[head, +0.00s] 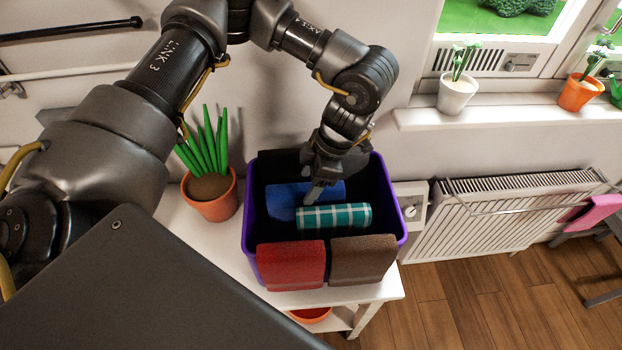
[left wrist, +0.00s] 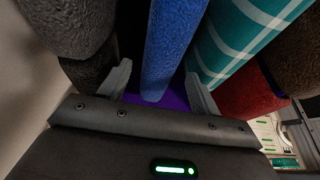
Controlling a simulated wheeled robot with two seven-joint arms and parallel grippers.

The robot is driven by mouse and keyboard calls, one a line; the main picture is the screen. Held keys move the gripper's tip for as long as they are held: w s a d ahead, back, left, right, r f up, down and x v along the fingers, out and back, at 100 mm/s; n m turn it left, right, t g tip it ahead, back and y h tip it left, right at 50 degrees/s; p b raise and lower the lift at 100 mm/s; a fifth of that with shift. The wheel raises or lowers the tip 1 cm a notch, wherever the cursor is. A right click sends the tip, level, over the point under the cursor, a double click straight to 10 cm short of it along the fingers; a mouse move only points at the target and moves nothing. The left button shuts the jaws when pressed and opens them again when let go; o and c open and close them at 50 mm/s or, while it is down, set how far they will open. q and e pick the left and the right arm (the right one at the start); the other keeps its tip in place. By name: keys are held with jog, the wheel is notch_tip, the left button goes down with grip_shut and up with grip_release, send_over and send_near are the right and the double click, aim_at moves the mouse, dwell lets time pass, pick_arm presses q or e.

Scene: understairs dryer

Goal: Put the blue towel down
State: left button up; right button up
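The blue towel (head: 285,194) is inside a purple box (head: 250,232), towards its back left. In the left wrist view the blue towel (left wrist: 172,45) stands out between the two fingers of my left gripper (left wrist: 157,75). The fingers are spread, with gaps on both sides of the towel, so the gripper is open around it. In the head view my left gripper (head: 314,192) reaches down into the box, and hides part of the towel. My right gripper is not in view.
A teal checked towel (head: 335,217) lies just in front of the blue one. A red towel (head: 290,265) and a brown towel (head: 362,260) hang over the box's front. A potted plant (head: 212,195) stands left of the box on the white table (head: 385,288). A radiator (head: 500,215) is right.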

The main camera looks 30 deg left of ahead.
pick_arm(q)
jog(key=shift+r, duration=0.15)
jog(key=v, duration=1.3)
jog(key=shift+a+b, duration=0.2)
jog(key=shift+b, duration=0.15)
jog(key=shift+s, duration=0.15)
